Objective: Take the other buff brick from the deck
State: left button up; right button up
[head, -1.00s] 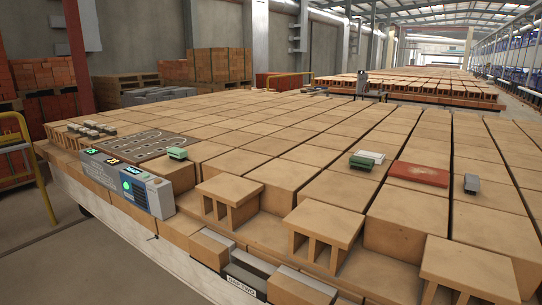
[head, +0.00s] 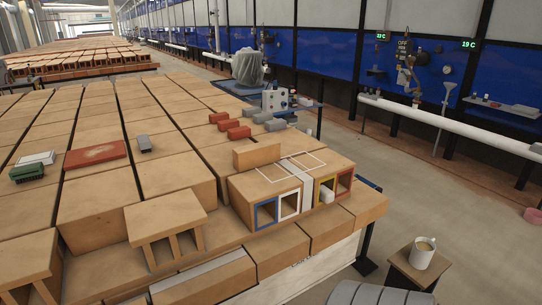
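A small buff brick (head: 256,155) lies on the deck of large tan blocks (head: 98,180), at the right end. It sits just behind white outlined rectangles (head: 302,162) drawn on the block tops. The front faces below the outlines have hollow openings framed in blue (head: 266,214), white (head: 289,205), yellow (head: 326,191) and red (head: 344,183). A small white piece sits in the yellow-framed opening. Neither of my grippers shows in the head view.
Several small red bricks (head: 229,125) and grey bricks (head: 263,117) lie behind the buff one. A flat red slab (head: 95,154), a green piece (head: 27,173) and a grey piece (head: 144,144) lie leftward. A mug (head: 421,253) stands on a stool (head: 416,271) at the right, beside open floor.

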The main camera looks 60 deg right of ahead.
aim_at(246, 158)
jog(key=z, duration=1.8)
